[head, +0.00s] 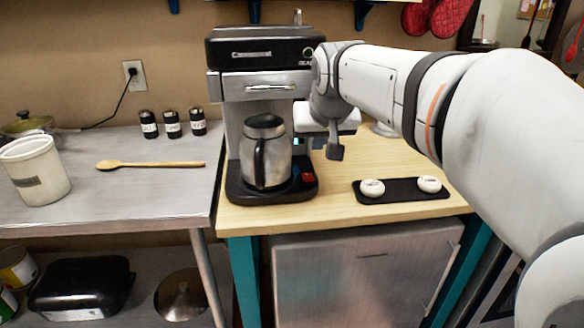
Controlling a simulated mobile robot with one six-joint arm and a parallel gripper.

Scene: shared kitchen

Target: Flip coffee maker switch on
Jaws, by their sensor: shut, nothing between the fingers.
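The coffee maker (222,87) is black and silver and stands at the left end of the wooden counter. A metal jug (265,150) with a black handle stands on its base. A small red switch (308,177) shows at the right front of the base, with a dark button beside it. My gripper (335,153) is shut and empty, pointing down above and to the right of the red switch, apart from it. My arm reaches in from the right and hides part of the machine's right side. I cannot tell the switch's position.
A black tray (400,197) with two white round items lies to the right on the wooden counter. The metal table (150,200) at left holds a wooden spoon (150,164), a white crock (36,170) and several black-lidded jars. Counter space in front of my gripper is clear.

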